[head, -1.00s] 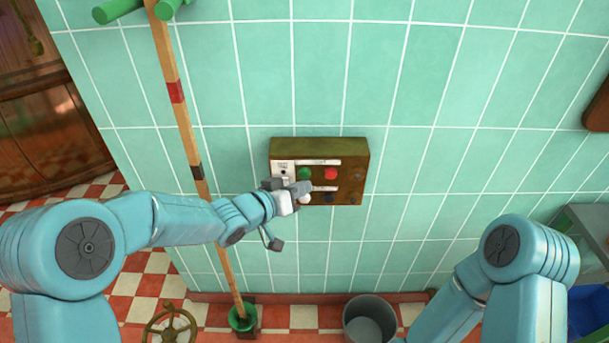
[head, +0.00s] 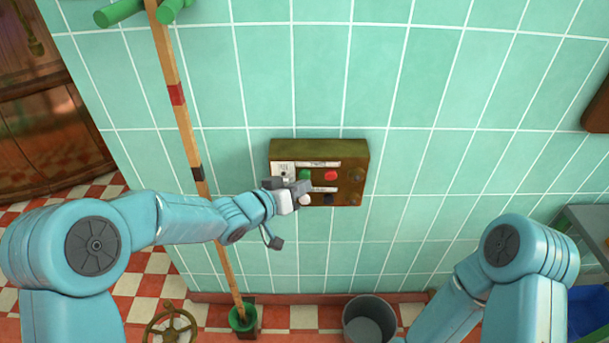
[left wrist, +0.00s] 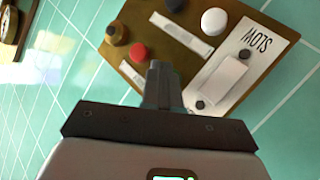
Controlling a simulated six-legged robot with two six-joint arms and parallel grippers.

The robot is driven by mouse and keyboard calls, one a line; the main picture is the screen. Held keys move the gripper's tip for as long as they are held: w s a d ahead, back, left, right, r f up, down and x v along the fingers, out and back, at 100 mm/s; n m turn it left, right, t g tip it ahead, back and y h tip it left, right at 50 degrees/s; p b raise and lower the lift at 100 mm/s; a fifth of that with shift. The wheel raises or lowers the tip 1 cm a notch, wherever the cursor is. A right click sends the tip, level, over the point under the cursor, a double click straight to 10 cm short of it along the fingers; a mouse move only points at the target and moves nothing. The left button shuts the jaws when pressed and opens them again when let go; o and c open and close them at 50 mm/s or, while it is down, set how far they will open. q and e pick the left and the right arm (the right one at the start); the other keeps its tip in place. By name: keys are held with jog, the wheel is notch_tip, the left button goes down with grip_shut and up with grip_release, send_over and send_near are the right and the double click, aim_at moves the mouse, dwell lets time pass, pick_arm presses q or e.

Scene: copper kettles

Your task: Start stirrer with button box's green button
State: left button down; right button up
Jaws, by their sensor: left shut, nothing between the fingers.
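The button box (head: 320,148) is a brown box on the green tiled wall, in the middle of the head view. Its green button (head: 305,174) is at the upper left of the button group, beside the red button (head: 331,175). My left gripper (head: 303,187) is shut and empty, with its fingertips just below the green button in the picture. In the left wrist view, the shut fingers (left wrist: 160,78) point at the panel and the green button is hidden behind them. I cannot tell whether they touch it. My right gripper is not in view.
The box also has a white button (left wrist: 214,20), a dark button (head: 328,199) and a pale plate with a switch (left wrist: 222,78). A wooden pole (head: 180,120) stands left of the box. A grey bucket (head: 369,322) stands on the floor below.

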pick_arm(q)
jog(key=shift+w+p, duration=0.4)
jog(key=shift+w, duration=0.1)
dwell(0.7)
jog(key=shift+s, duration=0.1)
jog(key=shift+s+b, duration=0.6)
jog(key=shift+s, duration=0.15)
jog(key=s+b, duration=0.3)
jog(key=s, duration=0.2)
dwell(0.4)
dwell(0.6)
